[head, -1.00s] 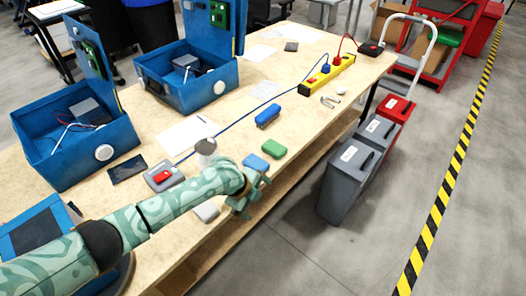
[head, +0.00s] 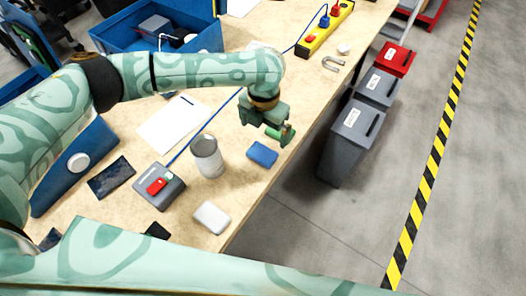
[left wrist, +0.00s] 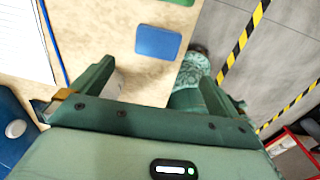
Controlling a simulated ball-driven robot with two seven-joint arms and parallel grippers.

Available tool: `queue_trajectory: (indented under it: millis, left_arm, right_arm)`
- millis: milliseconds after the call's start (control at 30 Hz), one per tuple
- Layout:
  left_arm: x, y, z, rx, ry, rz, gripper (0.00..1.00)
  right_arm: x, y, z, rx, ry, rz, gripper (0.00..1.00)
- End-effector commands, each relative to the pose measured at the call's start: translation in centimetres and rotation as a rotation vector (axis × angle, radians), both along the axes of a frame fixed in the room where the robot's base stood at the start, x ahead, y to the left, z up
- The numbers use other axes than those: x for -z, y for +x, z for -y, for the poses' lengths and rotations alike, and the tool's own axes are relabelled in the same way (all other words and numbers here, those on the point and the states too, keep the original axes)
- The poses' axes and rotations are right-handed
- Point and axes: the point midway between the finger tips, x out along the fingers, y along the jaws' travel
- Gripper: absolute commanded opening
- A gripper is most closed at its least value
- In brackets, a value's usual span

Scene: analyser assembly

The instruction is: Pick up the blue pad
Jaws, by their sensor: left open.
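The blue pad (head: 262,154) lies flat on the wooden table near its right edge. It also shows in the left wrist view (left wrist: 158,42), at the top centre, beyond the fingers and not between them. My left gripper (head: 267,128) is open and empty, above the table just behind the blue pad in the head view. In the left wrist view its two fingers (left wrist: 155,80) stand wide apart with bare table between them. The green pad seen earlier is mostly or wholly hidden by the gripper. My right gripper is not in view.
A metal can (head: 207,156), a grey box with a red switch (head: 160,187), a white pad (head: 211,217) and a dark flat device (head: 111,177) lie left of and below the pad. Paper (head: 173,124) lies further left. Grey bins (head: 352,142) stand beyond the table's right edge.

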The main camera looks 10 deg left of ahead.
Motion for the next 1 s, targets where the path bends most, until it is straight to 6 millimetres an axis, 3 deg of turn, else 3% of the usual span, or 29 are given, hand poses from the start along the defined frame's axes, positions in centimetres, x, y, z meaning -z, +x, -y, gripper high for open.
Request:
queue_trajectory:
  millis: [33,133,467,700,967,1000]
  left_arm:
    - [1.8,0.0,0.0,-0.003,0.000,-0.005,1.00]
    - [3.9,0.0,0.0,-0.003,0.000,-0.004,1.00]
    - [6.7,0.1,-0.1,-0.003,-0.001,0.000,1.00]
    - [10.6,0.1,-0.4,-0.005,-0.001,-0.002,1.00]
    - [11.0,0.2,-0.4,-0.005,-0.002,0.001,1.00]
    - [11.0,0.2,-0.4,-0.005,-0.002,0.001,0.92]
  right_arm:
    - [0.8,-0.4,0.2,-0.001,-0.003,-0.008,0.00]
    - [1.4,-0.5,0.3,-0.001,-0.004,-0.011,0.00]
    - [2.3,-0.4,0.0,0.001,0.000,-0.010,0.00]
    - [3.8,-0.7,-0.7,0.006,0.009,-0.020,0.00]
    - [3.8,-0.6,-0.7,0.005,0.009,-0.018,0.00]
    - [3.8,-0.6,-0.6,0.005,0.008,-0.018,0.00]
